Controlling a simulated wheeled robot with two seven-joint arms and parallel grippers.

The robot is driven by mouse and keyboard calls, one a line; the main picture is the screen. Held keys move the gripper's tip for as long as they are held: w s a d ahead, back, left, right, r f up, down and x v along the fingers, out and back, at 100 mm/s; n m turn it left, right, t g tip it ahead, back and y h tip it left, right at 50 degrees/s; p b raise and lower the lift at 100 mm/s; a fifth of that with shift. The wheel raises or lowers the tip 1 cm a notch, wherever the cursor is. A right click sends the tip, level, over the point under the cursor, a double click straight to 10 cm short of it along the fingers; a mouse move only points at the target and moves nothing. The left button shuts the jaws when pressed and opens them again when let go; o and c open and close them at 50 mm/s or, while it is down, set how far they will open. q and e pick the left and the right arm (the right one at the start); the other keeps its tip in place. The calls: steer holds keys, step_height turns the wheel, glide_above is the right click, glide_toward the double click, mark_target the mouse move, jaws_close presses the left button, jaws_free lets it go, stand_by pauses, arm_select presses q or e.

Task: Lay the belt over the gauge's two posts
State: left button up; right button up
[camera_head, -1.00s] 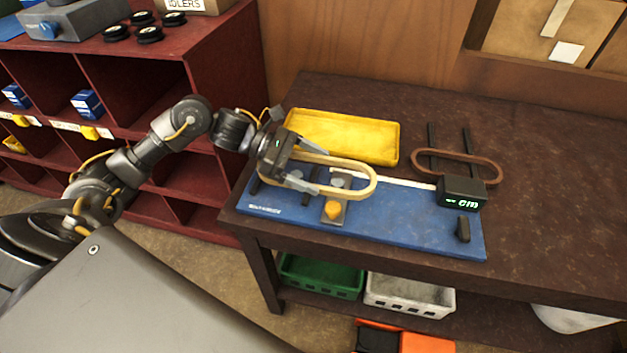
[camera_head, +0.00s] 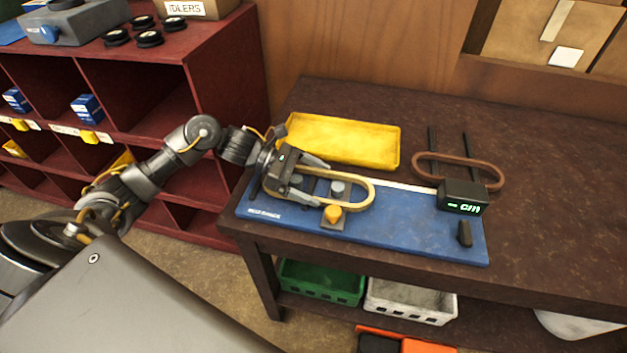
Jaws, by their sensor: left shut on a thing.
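The tan belt (camera_head: 356,205) is a long closed loop, held roughly level by my left gripper (camera_head: 308,180) at its left part. My left gripper is shut on it over the left half of the blue gauge board (camera_head: 400,226). One grey round post (camera_head: 338,188) shows inside the loop's outline; a second grey post (camera_head: 296,181) shows partly between the gripper's fingers. I cannot tell whether the belt is around the posts or still above them. A yellow knob (camera_head: 332,213) sits just in front of the belt. The gauge's black display (camera_head: 462,196) is lit green. My right gripper is not in view.
An empty yellow tray (camera_head: 343,140) lies behind the board. A brown belt (camera_head: 458,157) rests over two dark bars at the right. The dark bench's right side (camera_head: 560,190) is clear. A red shelf unit (camera_head: 215,60) stands at the left.

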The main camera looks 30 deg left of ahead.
arm_select(q)
steer(key=shift+f, duration=0.1)
steer(key=o, duration=0.8)
steer(key=shift+c, duration=0.2)
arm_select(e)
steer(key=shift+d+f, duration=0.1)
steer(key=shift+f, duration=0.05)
arm_select(q)
steer(key=shift+r+p, duration=0.3)
steer(key=b+v, duration=0.1)
steer(key=v, duration=0.3)
steer(key=b+v, duration=0.1)
steer(key=v, duration=0.3)
steer(key=b+v, duration=0.1)
steer(key=v, duration=0.3)
steer(key=shift+s+a+f+b, duration=0.1)
steer(key=shift+a+f+b, duration=0.1)
steer(key=shift+f+b, duration=0.2)
steer(key=shift+a, duration=0.1)
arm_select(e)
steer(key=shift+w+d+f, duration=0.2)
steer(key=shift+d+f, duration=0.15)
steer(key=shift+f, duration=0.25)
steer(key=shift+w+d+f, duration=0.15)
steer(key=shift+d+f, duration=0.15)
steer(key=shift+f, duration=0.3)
